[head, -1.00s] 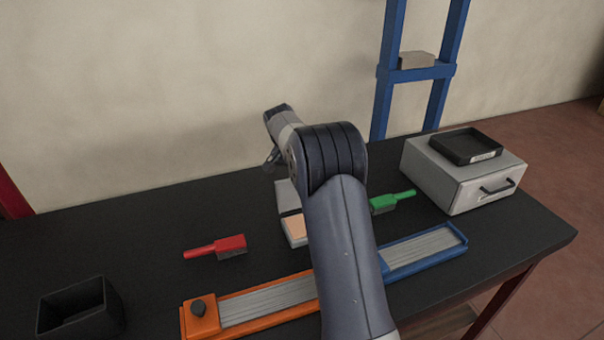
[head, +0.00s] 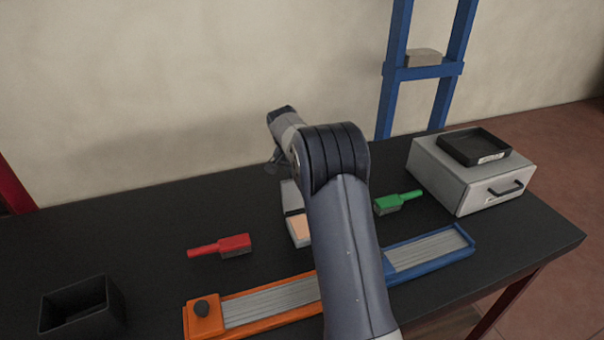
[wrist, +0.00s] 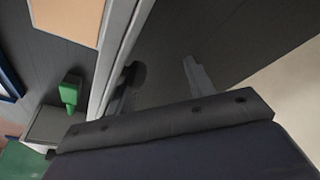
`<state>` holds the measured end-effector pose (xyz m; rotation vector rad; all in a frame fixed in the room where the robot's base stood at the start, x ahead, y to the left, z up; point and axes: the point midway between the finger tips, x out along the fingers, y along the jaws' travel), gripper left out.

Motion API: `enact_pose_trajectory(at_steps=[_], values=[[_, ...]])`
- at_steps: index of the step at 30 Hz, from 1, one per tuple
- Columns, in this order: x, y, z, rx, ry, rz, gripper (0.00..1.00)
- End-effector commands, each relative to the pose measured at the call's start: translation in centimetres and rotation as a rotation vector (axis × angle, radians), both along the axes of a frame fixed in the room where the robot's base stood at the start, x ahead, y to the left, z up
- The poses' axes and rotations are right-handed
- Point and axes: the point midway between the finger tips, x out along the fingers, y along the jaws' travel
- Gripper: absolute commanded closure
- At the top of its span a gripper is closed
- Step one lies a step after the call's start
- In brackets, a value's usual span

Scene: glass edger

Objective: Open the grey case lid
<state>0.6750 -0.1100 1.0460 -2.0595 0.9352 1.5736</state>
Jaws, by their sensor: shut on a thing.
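The grey case (head: 301,238) stands on the black table, partly hidden behind my arm, with a peach-coloured pad inside. Its grey lid (head: 291,196) is raised at the back of the case, so the inside shows. My gripper (head: 273,166) is at the lid's upper left, and its fingertips are small and hard to make out in the head view. In the wrist view the peach pad and the case's pale edge (wrist: 103,56) lie beside my gripper (wrist: 157,75). My gripper is shut on the lid, but the contact itself is not clearly seen.
A red brush (head: 234,245) lies left of the case and a green brush (head: 389,205) right. Orange (head: 205,320) and blue (head: 436,262) framed strips lie in front. A black bin (head: 66,316) is front left; a drawer box (head: 462,188) with a black tray (head: 474,147) is right.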

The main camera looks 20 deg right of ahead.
Motion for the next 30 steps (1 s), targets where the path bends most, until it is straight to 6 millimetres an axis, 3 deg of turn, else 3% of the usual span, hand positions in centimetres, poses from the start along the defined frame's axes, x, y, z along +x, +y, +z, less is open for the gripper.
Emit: enact_pose_trajectory(at_steps=[1,5,15,19,30], values=[[-0.3,0.7,-0.5,0.012,0.015,0.001,0.56],[-0.3,1.0,0.6,0.011,0.011,0.002,0.56],[-1.1,2.2,7.3,0.006,-0.002,0.002,0.56],[-1.4,2.5,9.1,0.004,-0.001,0.001,0.56],[-1.6,2.6,10.2,0.003,0.000,-0.001,0.56]])
